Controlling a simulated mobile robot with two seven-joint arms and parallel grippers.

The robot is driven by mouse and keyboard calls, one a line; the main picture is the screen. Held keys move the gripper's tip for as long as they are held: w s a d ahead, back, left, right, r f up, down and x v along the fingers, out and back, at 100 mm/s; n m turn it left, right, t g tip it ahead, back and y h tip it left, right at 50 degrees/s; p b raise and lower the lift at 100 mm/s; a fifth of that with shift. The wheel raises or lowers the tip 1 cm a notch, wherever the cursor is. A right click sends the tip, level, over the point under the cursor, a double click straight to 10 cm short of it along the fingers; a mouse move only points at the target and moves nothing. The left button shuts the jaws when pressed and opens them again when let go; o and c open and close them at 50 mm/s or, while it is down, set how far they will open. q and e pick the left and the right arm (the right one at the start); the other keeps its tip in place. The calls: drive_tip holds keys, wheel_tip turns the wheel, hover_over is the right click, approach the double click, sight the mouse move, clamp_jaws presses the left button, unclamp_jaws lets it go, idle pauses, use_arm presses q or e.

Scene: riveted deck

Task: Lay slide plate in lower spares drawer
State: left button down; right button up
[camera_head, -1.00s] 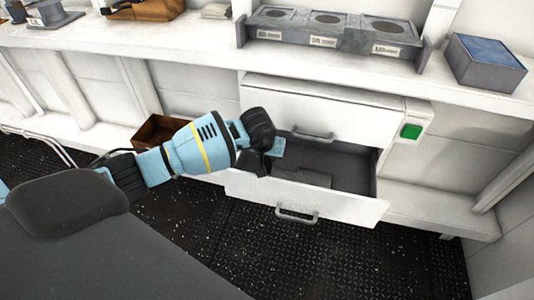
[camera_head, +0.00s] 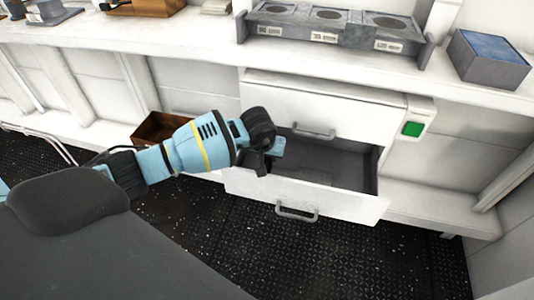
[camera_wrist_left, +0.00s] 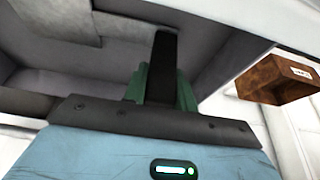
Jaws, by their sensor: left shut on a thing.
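The lower spares drawer (camera_head: 345,202) is pulled open below a shut upper drawer (camera_head: 320,110). My left gripper (camera_head: 266,166) points down into the left part of the open drawer. It is shut on a dark green piece, which I take for the slide plate (camera_wrist_left: 136,86); the piece shows on both sides of the black finger in the left wrist view. Most of it is hidden by the finger and palm. I cannot tell whether it touches the drawer floor. A flat grey patch (camera_wrist_left: 45,22) shows on the drawer floor. My right gripper is out of view.
A white counter above carries a grey three-hole rack (camera_head: 325,35) and a blue-topped box (camera_head: 488,58). A brown open box (camera_head: 155,128) sits left of the drawers. A green button (camera_head: 411,129) is right of them. The drawer's right side is clear.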

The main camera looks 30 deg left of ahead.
use_arm(q)
drive_tip(key=shift+f, duration=0.1)
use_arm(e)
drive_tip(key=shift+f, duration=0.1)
use_arm(q)
drive_tip(key=c, duration=1)
unclamp_jaws()
drive_tip(key=shift+c, duration=0.2)
drive_tip(key=shift+s+r, duration=0.1)
drive_tip(key=shift+r, duration=0.2)
drive_tip(key=v, duration=0.7)
drive_tip(key=shift+p, duration=0.3)
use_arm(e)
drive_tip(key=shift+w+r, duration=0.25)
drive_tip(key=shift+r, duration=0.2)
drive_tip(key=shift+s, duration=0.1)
